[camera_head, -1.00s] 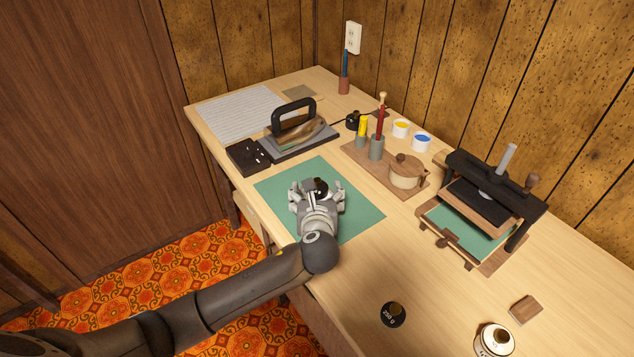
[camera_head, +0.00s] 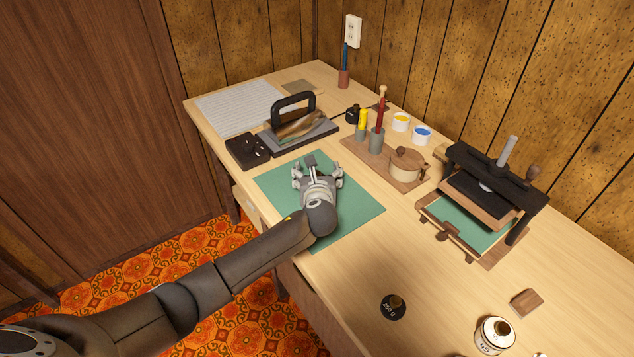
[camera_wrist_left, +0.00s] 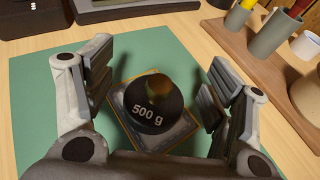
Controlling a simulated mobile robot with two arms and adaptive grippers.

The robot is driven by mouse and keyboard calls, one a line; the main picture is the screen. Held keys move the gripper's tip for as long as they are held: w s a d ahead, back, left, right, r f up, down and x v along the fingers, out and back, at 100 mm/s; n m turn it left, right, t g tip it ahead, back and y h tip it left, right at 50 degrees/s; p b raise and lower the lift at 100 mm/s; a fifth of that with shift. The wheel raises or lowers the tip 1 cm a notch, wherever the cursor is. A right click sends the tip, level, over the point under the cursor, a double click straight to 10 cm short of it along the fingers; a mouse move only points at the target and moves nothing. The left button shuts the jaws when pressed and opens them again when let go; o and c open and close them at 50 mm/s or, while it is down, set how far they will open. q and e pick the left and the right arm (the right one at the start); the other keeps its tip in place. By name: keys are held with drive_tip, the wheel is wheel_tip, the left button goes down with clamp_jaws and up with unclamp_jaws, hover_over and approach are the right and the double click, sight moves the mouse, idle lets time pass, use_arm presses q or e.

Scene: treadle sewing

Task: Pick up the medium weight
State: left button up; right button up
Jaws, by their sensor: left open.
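A black round weight marked 500 g (camera_wrist_left: 152,108) with a brass-coloured knob shows in the left wrist view. My left gripper (camera_head: 313,168) is over the mat in the head view and hides most of this weight there. In the left wrist view the open fingers of this gripper (camera_wrist_left: 162,85) are on either side of the weight, with gaps. A smaller black weight (camera_head: 393,308) lies on the table at the front. My right gripper is out of view.
A wooden tray (camera_head: 412,187) with cups and a lidded pot stands right of the mat. A black press (camera_head: 490,190) is further right. A black-handled block (camera_head: 293,110) stands behind the mat. A white jar (camera_head: 492,335) is at the front right.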

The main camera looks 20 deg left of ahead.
use_arm(q)
drive_tip(key=c, duration=1.4)
drive_tip(key=shift+r, duration=0.1)
drive_tip(key=shift+c, duration=1.2)
